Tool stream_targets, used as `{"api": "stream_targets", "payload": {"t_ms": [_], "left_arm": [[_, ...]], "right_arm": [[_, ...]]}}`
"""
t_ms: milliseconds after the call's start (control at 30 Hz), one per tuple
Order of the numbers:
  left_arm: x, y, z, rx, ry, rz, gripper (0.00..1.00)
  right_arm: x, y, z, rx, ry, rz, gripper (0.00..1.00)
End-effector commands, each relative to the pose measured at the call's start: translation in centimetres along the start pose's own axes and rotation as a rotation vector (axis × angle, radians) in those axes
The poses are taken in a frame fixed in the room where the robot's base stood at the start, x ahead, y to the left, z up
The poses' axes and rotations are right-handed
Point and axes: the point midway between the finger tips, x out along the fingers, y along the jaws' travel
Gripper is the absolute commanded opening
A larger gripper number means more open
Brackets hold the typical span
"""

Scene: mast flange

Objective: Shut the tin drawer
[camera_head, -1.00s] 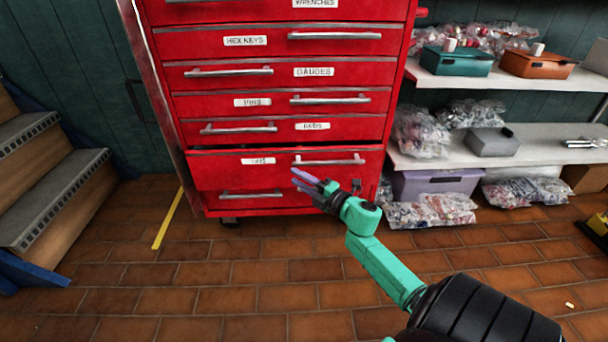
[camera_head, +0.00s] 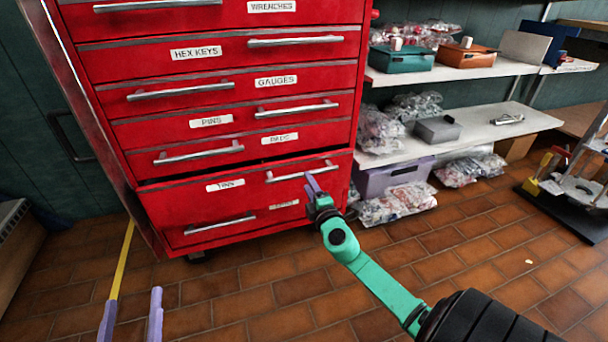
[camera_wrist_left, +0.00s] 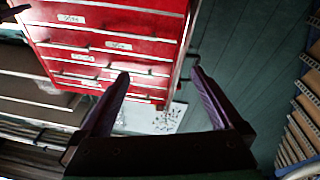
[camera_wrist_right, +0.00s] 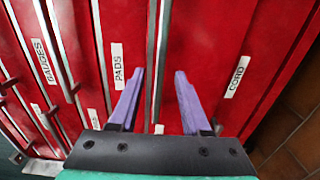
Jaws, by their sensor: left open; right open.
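The drawer labelled TINS (camera_head: 170,204) is low in the red cabinet. It stands out a little, with a dark gap above its front. Its bar handle (camera_head: 302,171) is at the right of the front. My right gripper (camera_head: 311,183) is open in front of the drawer's right part, close to the handle; I cannot tell whether it touches. In the right wrist view its open fingers (camera_wrist_right: 160,78) point at the drawer front, between the PADS and CORD labels. My left gripper (camera_head: 131,308) is open and empty over the floor at the lower left.
The PADS drawer (camera_head: 275,140) is directly above, and another drawer (camera_head: 180,232) is below. Shelves (camera_head: 480,130) with bags and boxes stand to the right, with a purple bin (camera_head: 380,180) underneath. A yellow strip (camera_head: 122,262) lies on the floor.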

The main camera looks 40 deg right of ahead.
Motion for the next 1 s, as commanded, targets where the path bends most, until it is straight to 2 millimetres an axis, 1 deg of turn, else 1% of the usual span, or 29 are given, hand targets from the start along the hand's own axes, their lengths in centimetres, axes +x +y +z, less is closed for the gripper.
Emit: {"api": "stream_targets", "payload": {"t_ms": [33, 100, 200, 300, 433, 667, 700, 733, 767, 800, 833, 1000], "left_arm": [[0.7, 0.0, -1.4, 0.011, 0.047, 0.006, 1.0], [1.4, 0.1, -3.2, 0.025, 0.102, 0.013, 1.0], [2.1, 0.2, -5.7, 0.045, 0.175, 0.023, 1.0], [2.5, 0.4, -7.6, 0.06, 0.23, 0.031, 1.0], [2.8, 0.5, -9.0, 0.07, 0.269, 0.037, 1.0], [2.8, 0.6, -9.2, 0.072, 0.276, 0.038, 1.0], [2.8, 0.6, -9.2, 0.072, 0.275, 0.038, 1.0], [2.8, 0.6, -9.2, 0.071, 0.275, 0.038, 1.0], [2.8, 0.6, -9.2, 0.071, 0.275, 0.038, 1.0], [2.8, 0.6, -9.2, 0.071, 0.275, 0.038, 1.0], [2.8, 0.6, -9.2, 0.071, 0.275, 0.038, 1.0], [2.8, 0.6, -9.2, 0.071, 0.275, 0.038, 1.0]], "right_arm": [[1.3, -0.1, 0.0, 0.001, 0.0, 0.002, 0.47], [2.9, 0.0, 0.0, 0.001, -0.001, 0.003, 0.47], [3.9, -0.2, 0.0, 0.0, 0.001, 0.0, 0.47], [4.8, -0.2, 0.0, 0.0, 0.001, 0.0, 0.47], [5.3, -0.1, 0.0, 0.0, 0.001, -0.001, 0.47], [5.4, -0.1, 0.0, 0.0, 0.001, -0.001, 0.47], [5.4, -0.1, 0.0, 0.0, 0.001, -0.001, 0.4], [5.4, -0.1, 0.0, 0.0, 0.001, -0.001, 0.28], [5.4, -0.1, 0.0, 0.0, 0.001, -0.001, 0.17], [5.4, -0.1, 0.0, 0.0, 0.001, -0.001, 0.02], [5.4, -0.1, 0.0, 0.0, 0.001, -0.001, 0.0], [5.4, -0.1, 0.0, 0.0, 0.001, -0.002, 0.0]]}}
